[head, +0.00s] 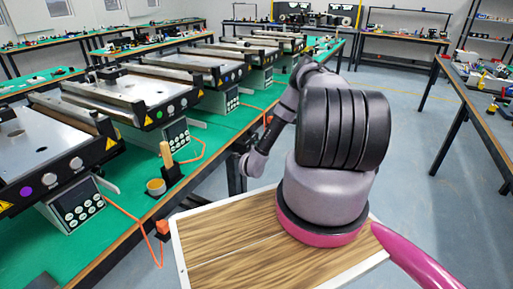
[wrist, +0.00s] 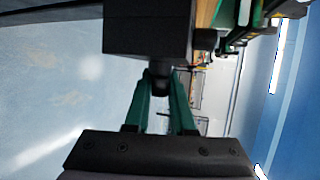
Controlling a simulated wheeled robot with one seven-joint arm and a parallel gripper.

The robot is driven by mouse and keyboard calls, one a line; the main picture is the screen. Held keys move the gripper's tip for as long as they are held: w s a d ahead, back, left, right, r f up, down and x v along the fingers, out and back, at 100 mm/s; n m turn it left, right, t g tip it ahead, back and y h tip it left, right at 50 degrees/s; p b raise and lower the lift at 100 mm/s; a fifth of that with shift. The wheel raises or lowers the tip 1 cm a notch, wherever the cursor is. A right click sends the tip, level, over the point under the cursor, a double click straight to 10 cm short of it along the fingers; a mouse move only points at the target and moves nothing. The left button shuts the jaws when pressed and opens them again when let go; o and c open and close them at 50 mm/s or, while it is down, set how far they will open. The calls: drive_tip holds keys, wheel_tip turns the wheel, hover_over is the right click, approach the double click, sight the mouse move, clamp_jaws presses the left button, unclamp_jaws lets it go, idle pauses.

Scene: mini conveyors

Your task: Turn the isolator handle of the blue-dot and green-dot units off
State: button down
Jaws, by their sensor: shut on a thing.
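A row of conveyor units stands on the green bench in the head view. The second unit (head: 150,95) carries a small green dot (head: 158,115) on its front. I cannot tell from the wrist view which unit this belongs to. In the head view my arm reaches down by the bench's front edge, and the fingertips are hard to make out.
The nearest unit has a purple dot (head: 25,191). Orange cables (head: 125,212) run from the control boxes toward the bench edge. A small cup (head: 156,187) and a tan upright handle (head: 166,153) stand near that edge. The floor (head: 400,105) to the right is open.

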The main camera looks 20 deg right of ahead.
drive_tip(key=shift+s+f+n+t+h, duration=0.15)
drive_tip(key=shift+n+t+h, duration=0.1)
drive_tip(key=shift+t+h, duration=0.25)
drive_tip(key=shift+w+f+n+t+h, duration=0.15)
drive_tip(key=shift+n+t+h, duration=0.15)
drive_tip(key=shift+t, duration=0.3)
drive_tip(key=c, duration=0.8)
unclamp_jaws()
drive_tip(key=shift+o, duration=0.2)
drive_tip(key=shift+s, duration=0.1)
drive_tip(key=v, duration=1)
drive_tip(key=shift+s+a, duration=0.15)
drive_tip(key=shift+s, duration=0.15)
drive_tip(key=shift+s+f, duration=0.1)
drive_tip(key=shift+f, duration=0.05)
